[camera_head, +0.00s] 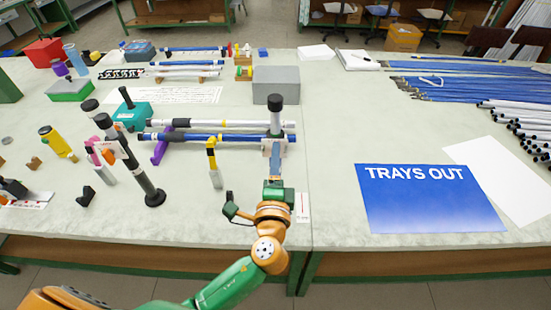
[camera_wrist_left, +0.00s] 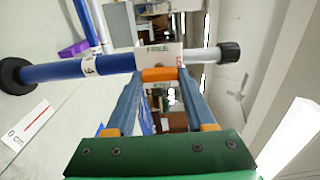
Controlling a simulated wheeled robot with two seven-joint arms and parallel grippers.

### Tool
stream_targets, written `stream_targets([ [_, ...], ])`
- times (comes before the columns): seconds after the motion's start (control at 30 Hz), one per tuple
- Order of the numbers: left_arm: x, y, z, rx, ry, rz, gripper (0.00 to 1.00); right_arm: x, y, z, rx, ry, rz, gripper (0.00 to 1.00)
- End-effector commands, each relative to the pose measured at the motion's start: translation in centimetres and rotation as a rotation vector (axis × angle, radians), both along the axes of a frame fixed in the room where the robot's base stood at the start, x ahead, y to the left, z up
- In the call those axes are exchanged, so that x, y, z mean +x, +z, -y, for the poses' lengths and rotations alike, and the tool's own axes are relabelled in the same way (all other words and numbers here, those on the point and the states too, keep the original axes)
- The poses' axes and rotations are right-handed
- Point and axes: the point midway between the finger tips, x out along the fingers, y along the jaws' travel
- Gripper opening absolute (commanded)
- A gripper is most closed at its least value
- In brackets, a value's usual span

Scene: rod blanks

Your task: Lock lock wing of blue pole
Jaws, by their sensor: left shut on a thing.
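The blue pole stands upright on the table, with a grey upper tube and black cap (camera_head: 276,101) in the head view. In the left wrist view it lies sideways: blue tube (camera_wrist_left: 75,69), black foot disc at left, white collar (camera_wrist_left: 172,53) lettered FREE, grey tube (camera_wrist_left: 200,56) and black cap at right. An orange lock wing (camera_wrist_left: 160,75) lies across the collar's near side. My left gripper (camera_head: 275,154) is shut on the wing; its two blue fingers reach either end of it in the left wrist view. In the head view my gripper hides the pole's lower part.
A grey box (camera_head: 281,83) stands behind the pole. White and blue rods lie on supports to its left, with a yellow-topped tool (camera_head: 213,165) in front. A black pole (camera_head: 140,170) stands farther left. A blue TRAYS OUT mat (camera_head: 425,205) lies at right.

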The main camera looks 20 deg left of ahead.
Motion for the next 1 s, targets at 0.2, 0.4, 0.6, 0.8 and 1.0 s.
stream_targets([
  [0.2, 0.0, 0.0, 0.0, 0.006, 0.001, -0.002, 0.00, 0.0, 0.0, 0.0, 0.000, 0.000, 0.000, 0.71],
  [0.4, 0.0, 0.0, 0.0, 0.006, 0.001, -0.002, 0.57, 0.0, 0.0, 0.0, 0.000, 0.000, 0.000, 0.71],
  [0.6, 0.0, 0.0, 0.0, 0.005, 0.001, -0.001, 0.85, 0.0, 0.0, 0.0, 0.000, 0.000, 0.000, 0.71],
  [0.8, -0.1, -0.1, 0.0, 0.004, 0.000, -0.001, 0.85, 0.0, -0.1, 0.0, 0.000, 0.000, 0.000, 0.71],
  [1.0, -3.6, -0.6, 1.0, 0.000, -0.002, -0.003, 0.85, 0.0, -1.7, 0.0, 0.000, 0.000, 0.000, 0.71],
])
